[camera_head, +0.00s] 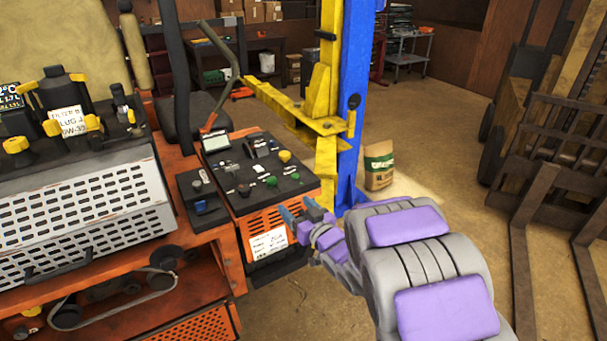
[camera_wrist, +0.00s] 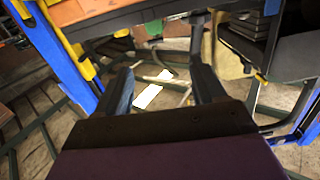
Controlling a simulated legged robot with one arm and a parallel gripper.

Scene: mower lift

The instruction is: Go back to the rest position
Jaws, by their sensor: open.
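My gripper (camera_head: 303,212) is at the end of my purple and grey arm, in front of the orange mower's black control panel (camera_head: 250,172) in the head view. Its jaws are open, with nothing seen between them. In the wrist view the two dark fingers of my gripper (camera_wrist: 165,88) stand apart, with floor and blurred parts behind them. The orange mower (camera_head: 215,250) fills the left of the head view. I cannot tell whether the gripper touches the panel's edge.
A blue and yellow lift post (camera_head: 350,110) stands behind the panel. A paper bag (camera_head: 378,165) sits on the floor right of it. A dark forklift (camera_head: 550,170) with forks is at the right. Floor (camera_head: 440,130) between the bag and forklift is clear.

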